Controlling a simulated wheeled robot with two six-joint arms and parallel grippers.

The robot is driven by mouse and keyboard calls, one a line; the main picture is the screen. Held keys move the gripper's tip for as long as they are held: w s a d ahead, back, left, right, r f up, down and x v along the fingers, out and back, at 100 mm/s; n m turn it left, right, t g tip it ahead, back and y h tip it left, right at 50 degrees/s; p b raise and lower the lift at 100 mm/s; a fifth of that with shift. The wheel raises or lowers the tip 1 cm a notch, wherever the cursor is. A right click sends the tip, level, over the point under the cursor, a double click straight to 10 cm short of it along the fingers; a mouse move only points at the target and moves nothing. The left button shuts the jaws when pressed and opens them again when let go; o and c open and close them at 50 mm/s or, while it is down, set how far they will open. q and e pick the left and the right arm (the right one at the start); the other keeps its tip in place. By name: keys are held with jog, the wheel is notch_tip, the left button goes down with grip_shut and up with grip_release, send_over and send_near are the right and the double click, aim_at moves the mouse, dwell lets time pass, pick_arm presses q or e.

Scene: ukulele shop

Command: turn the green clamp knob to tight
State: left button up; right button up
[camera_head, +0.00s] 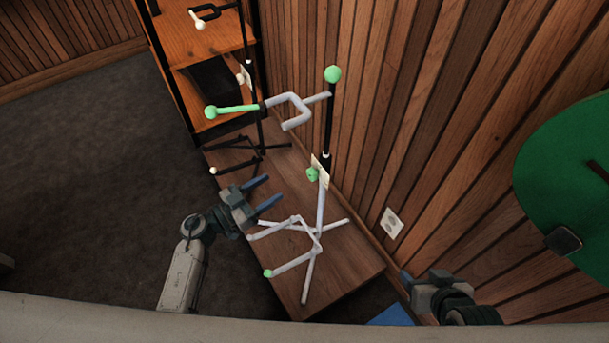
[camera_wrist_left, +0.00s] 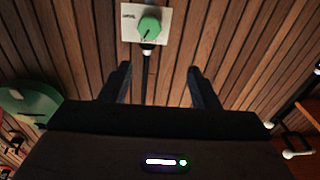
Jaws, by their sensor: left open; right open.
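The green clamp knob (camera_head: 312,173) sits partway up the upright of a white and black stand (camera_head: 321,205), in front of a pale label card (camera_head: 321,168). In the left wrist view the knob (camera_wrist_left: 149,27) is near the top, against the card (camera_wrist_left: 130,24); its small print is too small to read. My left gripper (camera_head: 273,189) is open and empty, to the left of the knob and a little lower, apart from it. In its wrist view the fingers (camera_wrist_left: 159,69) point toward the upright below the knob. My right gripper (camera_head: 408,282) is open at the lower right, far from the knob.
A black stand (camera_head: 250,85) and shelf (camera_head: 215,40) are behind. A slatted wall (camera_head: 400,100) with a socket (camera_head: 391,222) and green disc (camera_head: 565,170) closes the right.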

aim_at(309, 176)
pick_arm(q)
jog(key=shift+m+g, duration=0.6)
jog(key=shift+g, duration=0.1)
jog(key=x, duration=0.3)
jog(key=f+b+x, duration=0.1)
jog(key=x, duration=0.3)
jog(key=s+x, duration=0.1)
jog(key=x, duration=0.2)
jog(key=shift+w+d+f, duration=0.15)
jog(key=shift+w+d, duration=0.1)
jog(key=shift+d, duration=0.4)
jog(key=shift+c, duration=0.2)
jog(key=c, duration=0.9)
